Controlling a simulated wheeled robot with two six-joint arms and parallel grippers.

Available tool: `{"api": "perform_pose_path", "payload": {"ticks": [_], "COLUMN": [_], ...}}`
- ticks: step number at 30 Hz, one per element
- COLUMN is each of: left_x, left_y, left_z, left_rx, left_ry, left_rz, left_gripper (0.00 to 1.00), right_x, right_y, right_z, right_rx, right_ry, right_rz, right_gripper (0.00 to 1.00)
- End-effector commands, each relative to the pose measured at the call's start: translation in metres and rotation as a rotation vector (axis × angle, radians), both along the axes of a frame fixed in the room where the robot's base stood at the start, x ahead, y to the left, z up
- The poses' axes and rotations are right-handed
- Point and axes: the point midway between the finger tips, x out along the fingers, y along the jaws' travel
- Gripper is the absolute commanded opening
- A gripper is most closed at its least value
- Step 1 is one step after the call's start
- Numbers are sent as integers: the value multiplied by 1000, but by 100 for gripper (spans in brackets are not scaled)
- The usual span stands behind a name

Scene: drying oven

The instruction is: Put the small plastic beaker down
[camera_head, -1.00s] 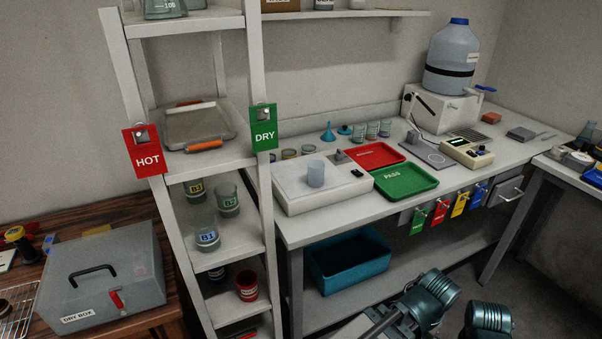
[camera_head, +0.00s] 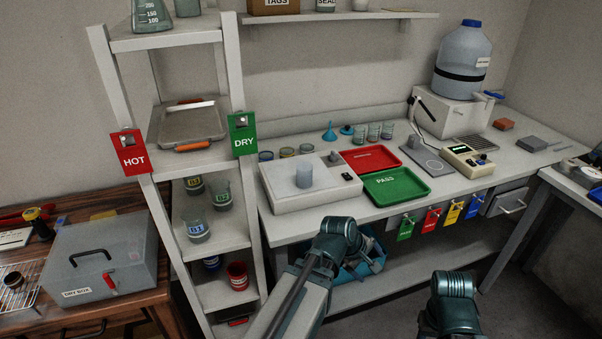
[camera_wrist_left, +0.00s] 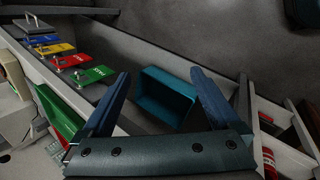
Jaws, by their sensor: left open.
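A small translucent plastic beaker (camera_head: 304,177) stands upright on the flat white device (camera_head: 320,193) on the bench, apart from both arms. My left gripper (camera_wrist_left: 162,76) is open with nothing between its fingers. In the left wrist view it hangs over the floor side of the bench, with the teal bin (camera_wrist_left: 168,97) seen beyond and between the fingers. In the head view my left arm's wrist is in front of the bench, below the device, and its fingers are hard to make out. My right arm shows at the lower right, but its gripper is not visible.
A green PASS tray (camera_head: 396,187) and a red tray (camera_head: 370,159) lie right of the device. Several small beakers stand behind. A shelf rack (camera_head: 240,77) with HOT and DRY signs stands left. Coloured tags (camera_head: 406,227) hang on the bench front. A grey dry box (camera_head: 105,262) sits far left.

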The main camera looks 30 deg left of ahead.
Motion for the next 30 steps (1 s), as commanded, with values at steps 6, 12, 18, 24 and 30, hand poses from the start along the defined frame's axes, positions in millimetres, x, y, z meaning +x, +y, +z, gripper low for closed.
{"api": "perform_pose_path", "payload": {"ticks": [6, 12, 18, 24, 30], "left_x": [40, 56, 51, 49, 59], "left_y": [84, 188, 251, 265, 266], "left_z": [67, 133, 166, 172, 167], "left_rx": [-378, -852, -1152, -1232, -1231], "left_ry": [-91, -201, -270, -286, -282], "left_rz": [592, 1144, 1405, 1463, 1461], "left_gripper": [96, 96, 96, 96, 96], "right_x": [0, 0, 0, 0, 0], "right_y": [0, 0, 0, 0, 0], "right_z": [33, 57, 67, 68, 62], "right_rx": [0, 0, 0, 0, 0], "right_ry": [0, 0, 0, 0, 0], "right_rz": [0, 0, -1, -1, -1], "right_gripper": [50, 50, 50, 50, 50]}}
